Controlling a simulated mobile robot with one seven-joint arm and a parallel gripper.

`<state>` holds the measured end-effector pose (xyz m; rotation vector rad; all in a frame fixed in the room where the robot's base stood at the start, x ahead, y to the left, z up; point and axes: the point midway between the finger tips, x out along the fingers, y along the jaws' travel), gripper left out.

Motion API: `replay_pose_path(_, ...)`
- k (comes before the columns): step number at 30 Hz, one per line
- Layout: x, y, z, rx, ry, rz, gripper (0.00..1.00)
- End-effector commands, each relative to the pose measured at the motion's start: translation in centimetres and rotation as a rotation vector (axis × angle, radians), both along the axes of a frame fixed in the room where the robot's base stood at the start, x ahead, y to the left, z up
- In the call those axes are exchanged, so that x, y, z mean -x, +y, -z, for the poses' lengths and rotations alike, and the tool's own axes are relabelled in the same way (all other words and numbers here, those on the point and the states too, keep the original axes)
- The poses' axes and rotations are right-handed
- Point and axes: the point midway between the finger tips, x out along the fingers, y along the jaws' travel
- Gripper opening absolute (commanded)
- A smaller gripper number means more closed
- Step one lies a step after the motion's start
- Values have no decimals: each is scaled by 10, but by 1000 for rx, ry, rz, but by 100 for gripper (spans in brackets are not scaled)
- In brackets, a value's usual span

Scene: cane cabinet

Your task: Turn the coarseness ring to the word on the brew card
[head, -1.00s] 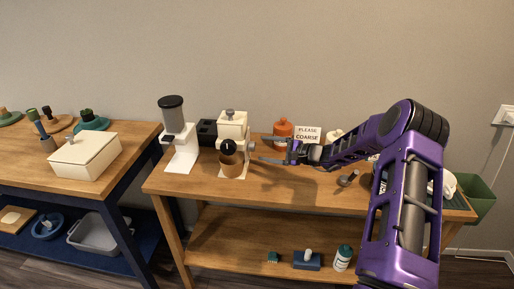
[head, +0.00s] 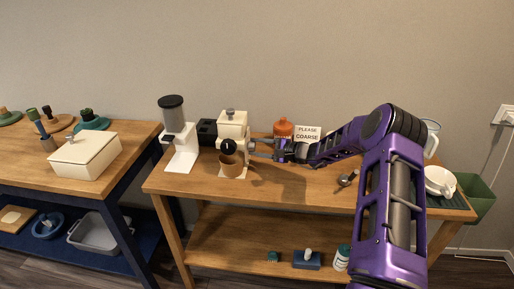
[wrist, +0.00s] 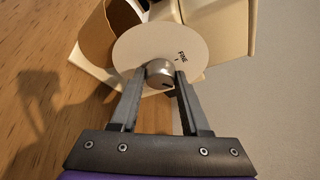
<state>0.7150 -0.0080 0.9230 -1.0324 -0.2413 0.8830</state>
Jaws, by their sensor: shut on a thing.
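The brew card (head: 308,133) stands at the back of the right table and reads "PLEASE COARSE". The cream grinder (head: 232,125) stands to its left, with a brown cup (head: 230,163) at its front. In the wrist view a pale round dial plate (wrist: 140,44) carries the word "FINE" and a small tick. The metal knob of the coarseness ring (wrist: 158,70) sits on this plate and has a dark mark near its lower edge. My gripper (head: 254,147) is shut on this knob, one finger on each side. Other words on the plate are not visible.
An orange bottle (head: 283,128) stands behind my gripper, near the card. A small metal tool (head: 347,179) lies on the table at right. The table front is mostly clear.

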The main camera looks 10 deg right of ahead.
Motion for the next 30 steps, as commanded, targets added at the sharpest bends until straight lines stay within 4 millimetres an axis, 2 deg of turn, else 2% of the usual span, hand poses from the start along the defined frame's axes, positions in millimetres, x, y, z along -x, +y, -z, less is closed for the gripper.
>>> replay_pose_path(1,0,0,0,0,0,0,6)
replay_pose_path(2,0,0,0,0,0,0,0)
replay_pose_path(14,0,0,-2,-15,51,-1,0)
replay_pose_path(20,-1,0,-3,-51,166,-1,0)
replay_pose_path(30,-3,-1,-3,-146,460,-1,0)
